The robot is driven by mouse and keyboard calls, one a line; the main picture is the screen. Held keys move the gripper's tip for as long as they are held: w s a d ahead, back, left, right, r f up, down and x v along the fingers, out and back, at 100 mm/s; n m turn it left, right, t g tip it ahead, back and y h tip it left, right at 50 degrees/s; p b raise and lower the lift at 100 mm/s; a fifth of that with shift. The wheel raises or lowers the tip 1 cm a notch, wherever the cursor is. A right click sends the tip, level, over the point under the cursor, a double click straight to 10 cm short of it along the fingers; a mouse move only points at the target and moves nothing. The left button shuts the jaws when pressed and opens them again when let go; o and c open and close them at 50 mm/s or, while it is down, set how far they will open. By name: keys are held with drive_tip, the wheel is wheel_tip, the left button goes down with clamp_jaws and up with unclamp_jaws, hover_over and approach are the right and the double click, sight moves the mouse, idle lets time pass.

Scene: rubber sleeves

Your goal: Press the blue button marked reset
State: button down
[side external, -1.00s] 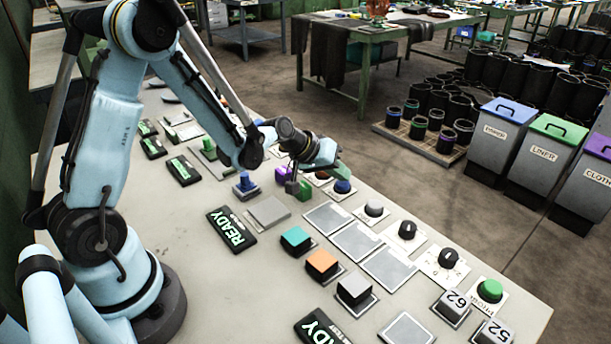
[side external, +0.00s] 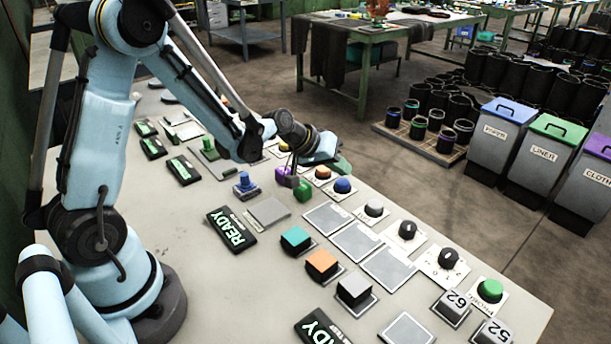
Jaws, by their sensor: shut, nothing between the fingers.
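A round blue button (side external: 343,186) sits on a white plate on the panel table, right of my gripper. Its label is too small to read. My gripper (side external: 292,181) is shut and empty, pointing down close to a purple block (side external: 282,173) and a green block (side external: 303,191). I cannot tell whether its tip touches either block. It is apart from both blue parts in the picture.
An orange-red button (side external: 323,172) sits beside the blue one. Grey flat plates (side external: 326,218), a white knob (side external: 374,208), black dials (side external: 408,230) and a green button (side external: 490,290) run toward the front right. A READY sign (side external: 231,229) lies left.

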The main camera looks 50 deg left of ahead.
sight(338, 183)
drive_tip(key=shift+r, duration=0.1)
drive_tip(key=shift+r, duration=2.4)
drive_tip(key=shift+s+d+r, duration=0.1)
drive_tip(key=shift+s+r, duration=0.05)
drive_tip(key=shift+s, duration=0.05)
drive_tip(key=s+d+r+m+g+y, duration=0.1)
drive_tip(key=s+r+m, duration=0.1)
drive_tip(key=s, duration=0.7)
drive_tip(key=s+d+r+m+y, duration=0.1)
drive_tip(key=s+r+m, duration=0.1)
drive_tip(key=s, duration=0.7)
drive_tip(key=shift+s+d+r+m+g+y, duration=0.3)
drive_tip(key=shift+d+m+g+y, duration=0.1)
drive_tip(key=shift+m, duration=0.3)
